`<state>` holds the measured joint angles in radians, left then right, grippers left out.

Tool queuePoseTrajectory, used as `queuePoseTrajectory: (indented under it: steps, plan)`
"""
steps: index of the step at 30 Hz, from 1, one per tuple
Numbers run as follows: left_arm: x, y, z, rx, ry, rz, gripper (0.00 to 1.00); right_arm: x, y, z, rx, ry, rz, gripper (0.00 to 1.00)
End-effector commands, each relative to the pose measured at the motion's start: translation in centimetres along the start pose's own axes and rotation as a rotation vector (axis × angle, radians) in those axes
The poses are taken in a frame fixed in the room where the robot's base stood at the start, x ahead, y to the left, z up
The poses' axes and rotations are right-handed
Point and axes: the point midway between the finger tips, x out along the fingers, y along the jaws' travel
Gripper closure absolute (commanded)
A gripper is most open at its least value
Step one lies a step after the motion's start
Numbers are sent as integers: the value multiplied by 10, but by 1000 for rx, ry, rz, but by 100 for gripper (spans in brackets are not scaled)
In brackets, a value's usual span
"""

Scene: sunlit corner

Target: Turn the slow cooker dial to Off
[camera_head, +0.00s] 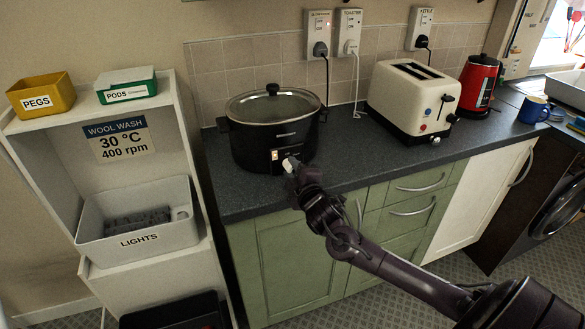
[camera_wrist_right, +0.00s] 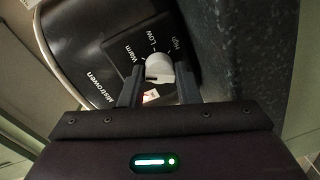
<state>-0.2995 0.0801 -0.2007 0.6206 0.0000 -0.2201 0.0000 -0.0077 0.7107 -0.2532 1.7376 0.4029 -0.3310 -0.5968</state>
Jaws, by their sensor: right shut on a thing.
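The slow cooker (camera_head: 250,147) is black with a glass lid and stands on the counter against the tiled wall. My right gripper (camera_head: 291,165) is at its front, over the control panel. In the right wrist view, the white dial (camera_wrist_right: 162,66) sits between the fingers of my right gripper (camera_wrist_right: 160,82), which is shut on it. The labels Warm, Low and High read around the dial; I cannot read an Off label. A small lit indicator (camera_wrist_right: 150,95) glows beside the dial. I cannot tell which setting the dial points to. My left gripper is out of view.
A cream toaster (camera_head: 405,98), a red kettle (camera_head: 479,82) and a blue mug (camera_head: 534,109) stand further right on the dark counter (camera_head: 375,155). A white shelf unit (camera_head: 180,120) with bins is at left. Wall sockets with plugs are behind.

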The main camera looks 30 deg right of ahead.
Motion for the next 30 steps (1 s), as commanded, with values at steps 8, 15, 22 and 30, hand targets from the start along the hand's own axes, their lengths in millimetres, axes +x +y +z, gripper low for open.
queuePoseTrajectory:
  steps: [8, 15, 22, 30]
  plan:
    - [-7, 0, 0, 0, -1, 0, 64, 1, 4, -1, -247, -14, 6, 93]
    - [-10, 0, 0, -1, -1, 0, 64, 1, 4, -1, -411, -24, 7, 93]
    - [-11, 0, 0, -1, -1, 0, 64, 1, 3, -2, -505, -29, 6, 93]
    - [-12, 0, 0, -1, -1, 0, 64, 1, 3, -1, -542, -32, 7, 93]
